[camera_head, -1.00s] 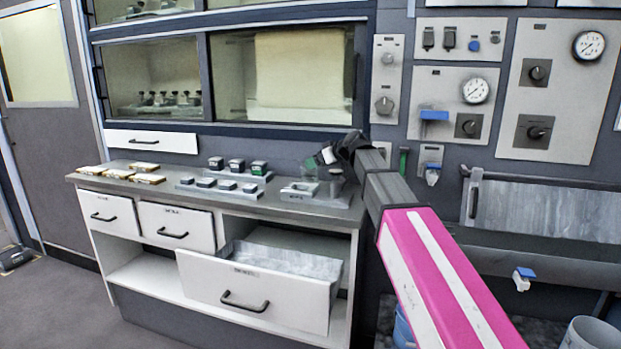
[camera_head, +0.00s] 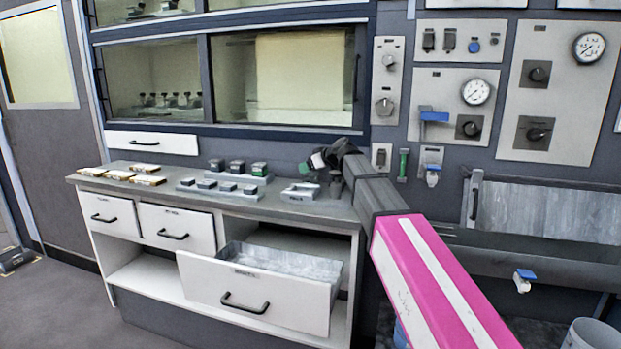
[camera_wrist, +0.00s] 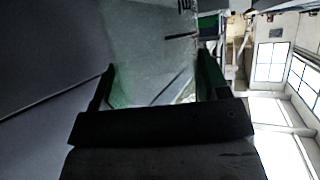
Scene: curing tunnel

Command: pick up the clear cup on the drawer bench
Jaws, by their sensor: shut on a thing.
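My gripper (camera_head: 314,162) is over the right end of the drawer bench (camera_head: 262,201), its end partly hidden by my own arm in the head view. In the wrist view my gripper (camera_wrist: 158,80) has one dark finger on each side of a pale see-through thing, which looks like the clear cup (camera_wrist: 152,65). The fingers are shut on it. In the head view the cup is too small and dark to pick out surely at the gripper. I cannot tell whether it touches the bench top.
A small grey tray (camera_head: 300,193) lies close to the gripper. Several dark blocks (camera_head: 237,167) and pale slabs (camera_head: 118,175) are farther left. The large lower drawer (camera_head: 258,292) stands pulled out.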

